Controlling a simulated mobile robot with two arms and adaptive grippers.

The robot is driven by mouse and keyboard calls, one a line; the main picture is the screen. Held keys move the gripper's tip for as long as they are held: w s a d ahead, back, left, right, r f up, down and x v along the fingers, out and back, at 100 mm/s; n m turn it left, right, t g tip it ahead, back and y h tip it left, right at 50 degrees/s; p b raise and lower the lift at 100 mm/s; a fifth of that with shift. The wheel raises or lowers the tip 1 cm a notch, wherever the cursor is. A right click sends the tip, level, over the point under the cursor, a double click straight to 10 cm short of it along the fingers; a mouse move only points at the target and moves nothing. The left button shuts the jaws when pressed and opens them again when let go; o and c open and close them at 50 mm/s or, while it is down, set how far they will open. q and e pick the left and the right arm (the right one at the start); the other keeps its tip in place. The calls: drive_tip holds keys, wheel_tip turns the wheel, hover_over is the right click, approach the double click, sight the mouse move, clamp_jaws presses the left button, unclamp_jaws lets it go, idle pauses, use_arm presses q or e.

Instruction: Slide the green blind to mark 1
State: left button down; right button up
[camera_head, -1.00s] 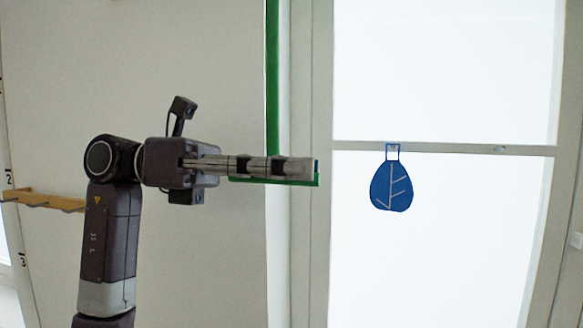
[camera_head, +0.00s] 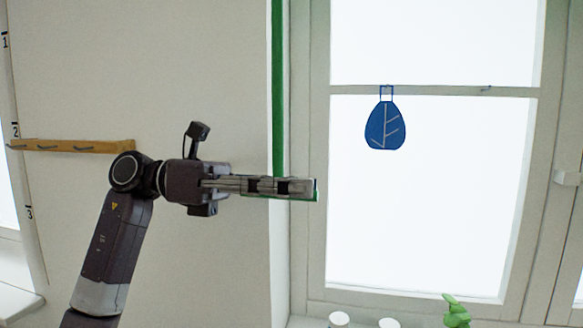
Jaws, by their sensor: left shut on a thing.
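The green blind (camera_head: 278,90) shows as a narrow vertical green strip beside the window frame, seen almost edge-on. Its green lower edge shows just under and past my left gripper (camera_head: 310,187). My left gripper is shut on this lower edge, fingers pointing right; the fingers hide most of the held part. Mark 1 (camera_head: 5,42), mark 2 (camera_head: 15,130) and mark 3 (camera_head: 29,212) run down the wall edge at far left. In the picture, the held edge is at a height between marks 2 and 3. My right gripper is not in view.
A wooden peg rail (camera_head: 75,146) is on the wall behind my left arm. A blue leaf-shaped ornament (camera_head: 385,126) hangs at the window. Two white cups (camera_head: 340,318) (camera_head: 388,323) and a green plant (camera_head: 455,312) stand low at the window.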

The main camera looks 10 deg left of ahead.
use_arm(q)
wheel_tip(320, 180, down, 10)
drive_tip(key=b, duration=0.6)
drive_tip(key=shift+f, duration=0.2)
drive_tip(key=c, duration=2)
unclamp_jaws()
drive_tip(key=shift+o, duration=0.2)
drive_tip(key=a, duration=1.2)
drive_tip(key=shift+w, duration=0.15)
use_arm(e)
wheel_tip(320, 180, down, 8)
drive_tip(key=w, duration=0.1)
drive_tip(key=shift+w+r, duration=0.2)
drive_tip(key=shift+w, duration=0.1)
